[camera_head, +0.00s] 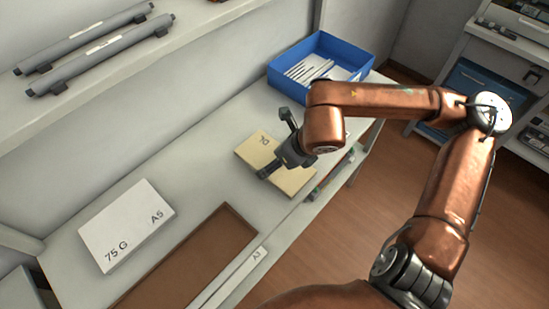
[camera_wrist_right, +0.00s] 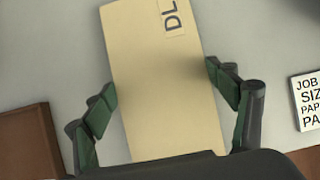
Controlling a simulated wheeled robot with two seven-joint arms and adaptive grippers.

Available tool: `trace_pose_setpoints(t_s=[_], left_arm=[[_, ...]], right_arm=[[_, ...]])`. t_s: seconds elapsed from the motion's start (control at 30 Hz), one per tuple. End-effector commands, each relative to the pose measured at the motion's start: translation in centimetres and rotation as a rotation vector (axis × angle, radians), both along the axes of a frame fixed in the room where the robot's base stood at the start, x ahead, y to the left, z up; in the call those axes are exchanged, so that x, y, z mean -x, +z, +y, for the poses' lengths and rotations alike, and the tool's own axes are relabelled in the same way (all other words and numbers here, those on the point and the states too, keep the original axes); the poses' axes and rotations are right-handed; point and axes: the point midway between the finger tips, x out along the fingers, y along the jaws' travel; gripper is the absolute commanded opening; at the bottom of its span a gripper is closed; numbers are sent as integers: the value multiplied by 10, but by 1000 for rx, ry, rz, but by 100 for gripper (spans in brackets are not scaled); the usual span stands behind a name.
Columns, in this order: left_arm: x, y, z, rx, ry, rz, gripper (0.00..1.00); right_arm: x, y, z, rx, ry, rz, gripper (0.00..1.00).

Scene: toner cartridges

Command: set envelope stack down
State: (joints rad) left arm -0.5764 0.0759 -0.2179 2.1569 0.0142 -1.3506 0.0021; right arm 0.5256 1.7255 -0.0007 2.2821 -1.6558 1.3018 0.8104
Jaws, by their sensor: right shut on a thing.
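The envelope stack is a buff, brick-shaped bundle marked DL (camera_wrist_right: 165,75), and it also shows in the head view (camera_head: 257,145) on or just over the pale worktop; I cannot tell if it touches. My right gripper (camera_wrist_right: 165,108) is shut on the stack, one green-padded finger on each long side. In the head view my right gripper (camera_head: 279,160) comes down over the stack's middle and hides part of it. My left gripper is in neither view.
A blue tray (camera_head: 275,78) with envelopes stands behind. A white paper block marked 75 G A5 (camera_head: 127,222) and a brown mat (camera_head: 190,262) lie at front left. A label card (camera_wrist_right: 308,100) lies right in the wrist view. Two grey toner cartridges (camera_head: 100,45) rest on the shelf above.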

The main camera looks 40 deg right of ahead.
Motion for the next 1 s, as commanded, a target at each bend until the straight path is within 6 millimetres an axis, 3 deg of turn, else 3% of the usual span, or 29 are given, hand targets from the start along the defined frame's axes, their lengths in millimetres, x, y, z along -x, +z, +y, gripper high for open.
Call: trace_pose_setpoints(t_s=[0.33,0.37,0.6,1.0], left_arm=[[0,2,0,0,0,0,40],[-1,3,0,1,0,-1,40],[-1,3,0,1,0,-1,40],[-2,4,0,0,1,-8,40]], right_arm=[[0,-2,0,0,0,-2,51],[0,-2,0,-1,-1,-2,81],[0,-2,0,0,0,-2,97],[1,3,0,-1,-1,-2,97]])
